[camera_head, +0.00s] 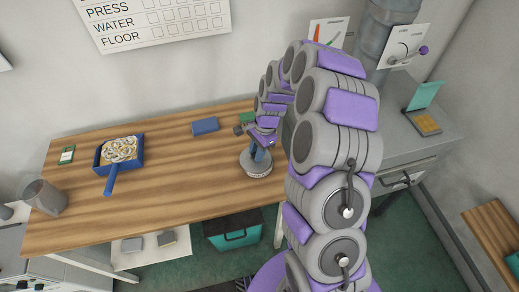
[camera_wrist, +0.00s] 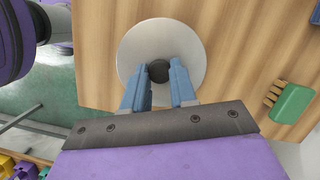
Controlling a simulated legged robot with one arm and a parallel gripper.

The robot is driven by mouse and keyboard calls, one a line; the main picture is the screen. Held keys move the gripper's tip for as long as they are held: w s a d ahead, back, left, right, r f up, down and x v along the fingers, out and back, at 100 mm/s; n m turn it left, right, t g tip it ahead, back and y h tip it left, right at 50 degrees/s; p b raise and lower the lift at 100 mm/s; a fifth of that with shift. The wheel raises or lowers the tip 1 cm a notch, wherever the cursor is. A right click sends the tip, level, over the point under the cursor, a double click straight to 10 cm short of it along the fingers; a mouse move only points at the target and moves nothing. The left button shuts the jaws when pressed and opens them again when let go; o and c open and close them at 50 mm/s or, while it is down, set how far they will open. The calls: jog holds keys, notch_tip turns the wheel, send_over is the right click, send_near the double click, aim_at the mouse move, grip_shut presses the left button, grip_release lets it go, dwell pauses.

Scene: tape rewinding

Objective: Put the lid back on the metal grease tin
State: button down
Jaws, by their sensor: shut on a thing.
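My gripper (camera_head: 262,152) reaches down over the wooden bench near its front right part. In the wrist view, my gripper's blue fingers (camera_wrist: 158,76) are closed on the dark knob (camera_wrist: 158,71) of the round grey lid (camera_wrist: 160,38). The metal grease tin (camera_head: 258,173) stands upright on the bench right below my gripper, with lettering on its side. The lid looks level over the tin's top. I cannot tell whether it rests fully on the rim. In the wrist view the lid hides the tin.
A green brush (camera_wrist: 290,102) lies near the lid. A grey cabinet (camera_head: 400,135) stands at the right.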

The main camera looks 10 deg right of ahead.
jog(key=shift+d, duration=0.75)
jog(key=shift+d, duration=0.45)
jog(key=shift+a, duration=0.1)
jog(key=shift+a+p, duration=0.35)
jog(key=shift+a, duration=0.25)
jog(key=shift+a+f, duration=0.15)
jog(key=shift+a, duration=0.3)
jog(key=shift+d+p, duration=0.3)
jog(key=shift+p, duration=0.25)
dwell(0.5)
jog(key=c, duration=0.8)
grip_release()
